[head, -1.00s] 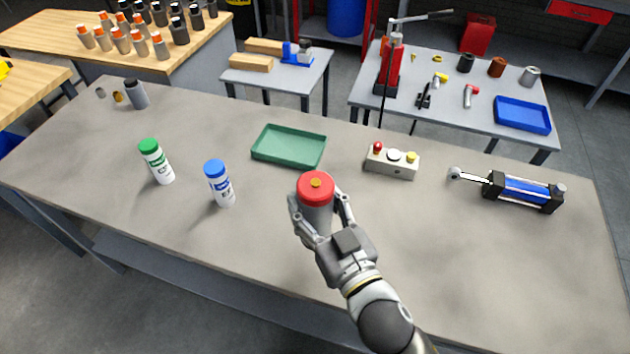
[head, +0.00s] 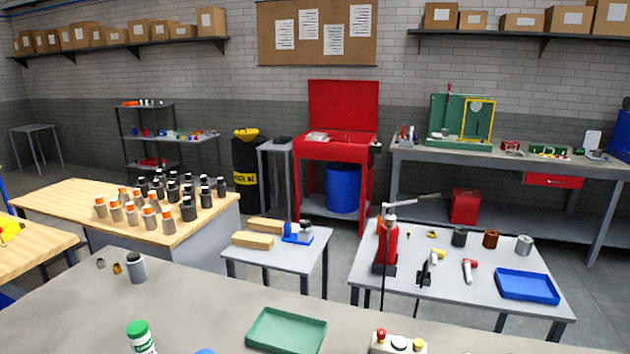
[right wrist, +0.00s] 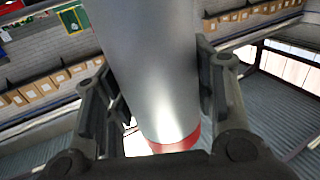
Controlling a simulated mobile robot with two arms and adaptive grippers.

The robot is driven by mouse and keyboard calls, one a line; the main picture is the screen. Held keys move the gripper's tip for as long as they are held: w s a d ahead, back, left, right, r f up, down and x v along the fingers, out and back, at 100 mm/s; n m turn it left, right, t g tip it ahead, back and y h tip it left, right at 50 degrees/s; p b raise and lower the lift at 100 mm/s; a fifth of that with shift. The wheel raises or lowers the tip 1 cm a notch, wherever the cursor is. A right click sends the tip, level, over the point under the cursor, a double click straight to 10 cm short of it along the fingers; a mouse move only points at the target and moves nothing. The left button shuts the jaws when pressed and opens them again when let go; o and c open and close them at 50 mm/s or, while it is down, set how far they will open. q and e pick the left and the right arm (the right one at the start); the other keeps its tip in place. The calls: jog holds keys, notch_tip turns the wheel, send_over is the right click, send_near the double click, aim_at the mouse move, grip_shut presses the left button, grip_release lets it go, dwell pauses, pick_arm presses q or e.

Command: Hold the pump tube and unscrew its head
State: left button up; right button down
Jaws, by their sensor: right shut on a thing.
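The pump tube (right wrist: 155,70) shows in the right wrist view as a smooth grey cylinder running from the top edge down the middle. Its red head (right wrist: 178,146) shows as a band at the tube's lower end in that picture, partly hidden by my gripper's body. My right gripper (right wrist: 160,95) has one finger on each side of the tube and is shut on it. The far end of the tube is out of the picture. In the head view neither the tube nor either gripper shows. My left gripper is in no view.
Along the near workbench (head: 195,300) stand a green tray (head: 286,331), a green-capped bottle (head: 140,337) and a button box (head: 398,343). Behind it are a small table (head: 290,262) with wooden blocks, a table with a red jack (head: 387,248) and blue tray (head: 527,285), and a wooden table (head: 60,197).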

jog(key=shift+m+h, duration=0.5)
jog(key=shift+h, duration=0.1)
jog(key=d, duration=0.1)
jog(key=s+d, duration=0.1)
jog(key=d, duration=0.1)
jog(key=shift+s+d+f, duration=0.25)
jog(key=shift+d+f, duration=0.1)
